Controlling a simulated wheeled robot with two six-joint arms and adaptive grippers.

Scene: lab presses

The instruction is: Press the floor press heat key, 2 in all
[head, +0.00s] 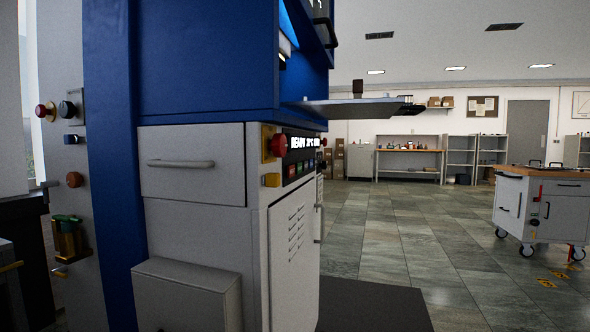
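The floor press is a tall blue frame (205,60) over a white cabinet (195,190), close in front of me in the head view. Its control panel is on the right-hand face, seen at a steep slant. The panel has a lit display (302,142) that seems to read READY and about 21°C. A row of small coloured keys (298,169) lies below the display. Their labels are too small to read, so I cannot tell which is the heat key. Neither gripper is in view.
A flat grey plate (345,109) juts right from the press above the panel. A dark mat (372,305) lies by the cabinet. Tiled floor (390,230) is free to the right, up to a wheeled cart (540,205). Shelves (461,158) line the back wall.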

